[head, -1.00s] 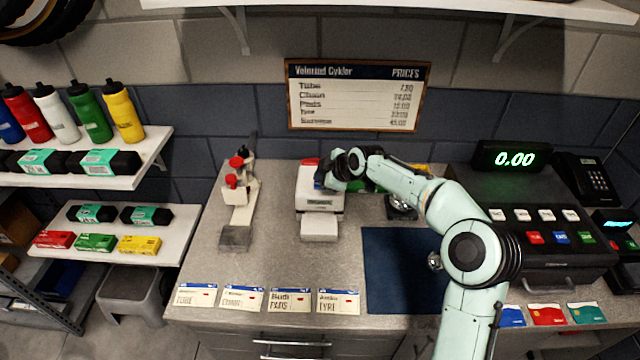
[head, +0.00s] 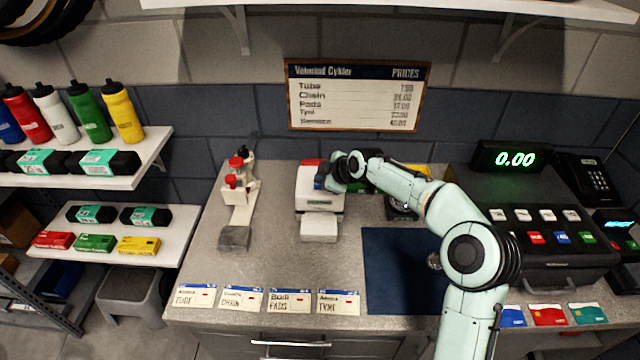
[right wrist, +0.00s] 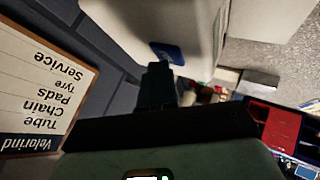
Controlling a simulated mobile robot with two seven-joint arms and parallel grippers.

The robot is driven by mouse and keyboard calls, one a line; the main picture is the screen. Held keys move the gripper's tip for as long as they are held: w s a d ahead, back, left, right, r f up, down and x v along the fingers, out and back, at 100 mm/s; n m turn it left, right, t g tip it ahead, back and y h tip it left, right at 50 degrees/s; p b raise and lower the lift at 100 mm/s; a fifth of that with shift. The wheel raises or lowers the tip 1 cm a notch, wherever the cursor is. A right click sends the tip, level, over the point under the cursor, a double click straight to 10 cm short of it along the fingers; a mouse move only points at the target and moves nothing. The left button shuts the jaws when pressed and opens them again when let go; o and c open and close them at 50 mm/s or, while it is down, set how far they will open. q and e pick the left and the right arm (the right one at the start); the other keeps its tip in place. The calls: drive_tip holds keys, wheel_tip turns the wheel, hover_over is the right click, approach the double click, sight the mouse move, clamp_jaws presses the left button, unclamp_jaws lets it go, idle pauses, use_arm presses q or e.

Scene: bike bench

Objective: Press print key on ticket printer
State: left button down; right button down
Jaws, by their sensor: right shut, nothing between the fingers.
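My right gripper (head: 331,184) is at the printer's right side, shut and empty. In the right wrist view the dark fingers (right wrist: 158,75) end close to the blue key (right wrist: 168,52) on the white housing (right wrist: 185,25). I cannot tell whether they touch it. Which key is print is not readable. My left gripper is out of view.
A stand with red knobs (head: 236,185) is left of the printer. A blue mat (head: 400,275) lies to the right, with the cash register (head: 545,265) beyond it. Several ticket cards (head: 240,299) line the front edge. The counter between cards and printer is clear.

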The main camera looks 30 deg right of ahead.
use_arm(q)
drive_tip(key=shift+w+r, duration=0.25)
use_arm(e)
drive_tip(key=shift+r, duration=0.55)
